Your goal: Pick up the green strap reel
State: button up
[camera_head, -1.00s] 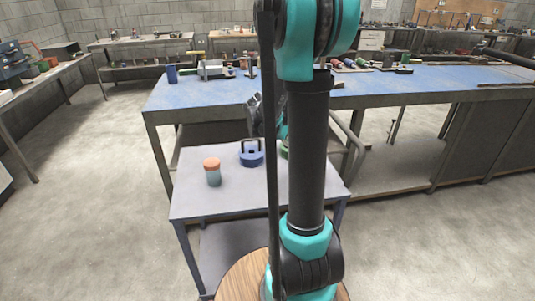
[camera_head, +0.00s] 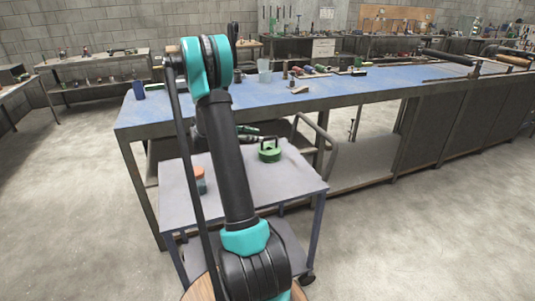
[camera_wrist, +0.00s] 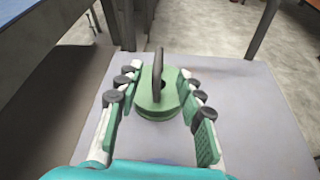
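The green strap reel (camera_head: 270,152) stands on the grey cart top (camera_head: 290,180), near its back right in the head view. It is a round green drum with a dark upright handle. In the wrist view the reel (camera_wrist: 157,104) sits between the spread fingers of my gripper (camera_wrist: 158,92). The fingers are open, one on each side of the reel, with a gap visible on both sides. In the head view my arm hides most of my gripper and part of the cart.
A jar with an orange lid (camera_head: 199,180) stands on the cart at the left, partly behind my arm. A long blue-topped workbench (camera_head: 350,88) stands behind the cart. The cart's bent handle (camera_head: 318,135) rises at its back right. Right of the reel the cart top is bare.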

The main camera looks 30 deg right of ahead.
aim_at(276, 136)
jog(key=x, duration=1.2)
jog(key=shift+w, duration=0.15)
grip_shut()
dwell(0.3)
